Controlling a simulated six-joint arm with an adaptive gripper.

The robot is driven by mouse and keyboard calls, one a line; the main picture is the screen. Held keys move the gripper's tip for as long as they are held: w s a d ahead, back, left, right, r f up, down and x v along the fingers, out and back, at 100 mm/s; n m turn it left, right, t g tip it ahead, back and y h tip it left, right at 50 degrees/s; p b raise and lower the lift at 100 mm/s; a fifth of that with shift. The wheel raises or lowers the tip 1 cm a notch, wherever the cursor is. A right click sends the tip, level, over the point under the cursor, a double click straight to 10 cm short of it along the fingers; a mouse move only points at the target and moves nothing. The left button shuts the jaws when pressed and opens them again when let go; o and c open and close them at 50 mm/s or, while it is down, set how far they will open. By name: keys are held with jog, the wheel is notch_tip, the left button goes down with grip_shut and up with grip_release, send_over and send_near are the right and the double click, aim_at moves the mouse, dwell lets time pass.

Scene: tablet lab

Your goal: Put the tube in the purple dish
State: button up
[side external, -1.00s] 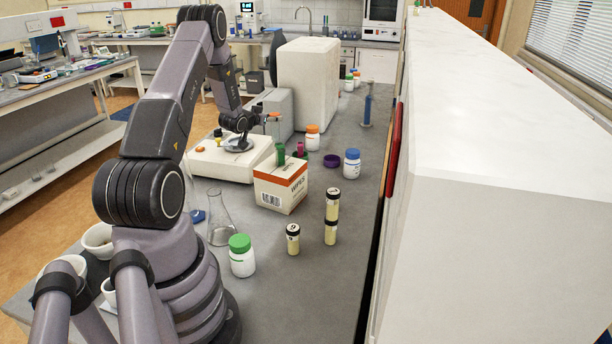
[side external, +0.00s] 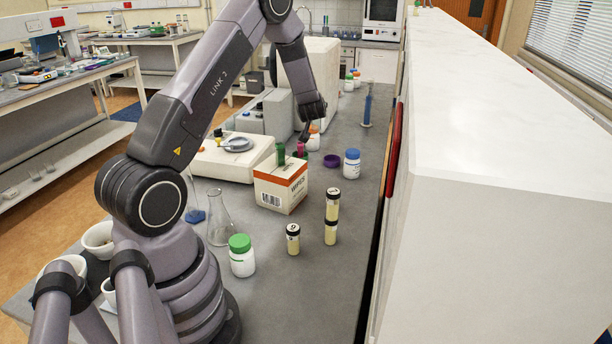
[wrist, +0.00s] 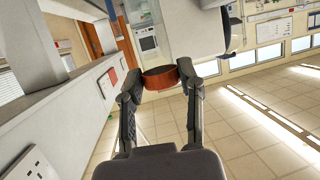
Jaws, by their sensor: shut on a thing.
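The purple dish (side external: 332,160) lies on the grey bench, right of the wipes box and left of a blue-capped bottle. The rest of the held tube is hidden or too small to make out.
The wipes box (side external: 281,184) stands in front of the dish, with small capped tubes behind it. The blue-capped bottle (side external: 351,163) is close right of the dish. A white balance (side external: 230,158) is left. Bench right of the dish is mostly clear.

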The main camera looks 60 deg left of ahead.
aim_at(318, 122)
jog(key=f, duration=0.5)
jog(key=shift+w+d+f, duration=0.15)
jog(key=shift+w, duration=0.05)
jog(key=shift+w+a+f, duration=1.3)
jog(key=shift+w+f, duration=0.55)
jog(key=shift+f, duration=0.3)
jog(key=shift+w+a+f, duration=1.3)
jog(key=shift+w+f, duration=0.55)
jog(key=shift+f, duration=0.3)
jog(key=shift+w+a+f, duration=1.3)
jog(key=shift+w+f, duration=0.55)
jog(key=shift+f, duration=0.3)
jog(key=shift+f, duration=0.1)
jog(key=o, duration=1)
jog(key=shift+o, duration=0.2)
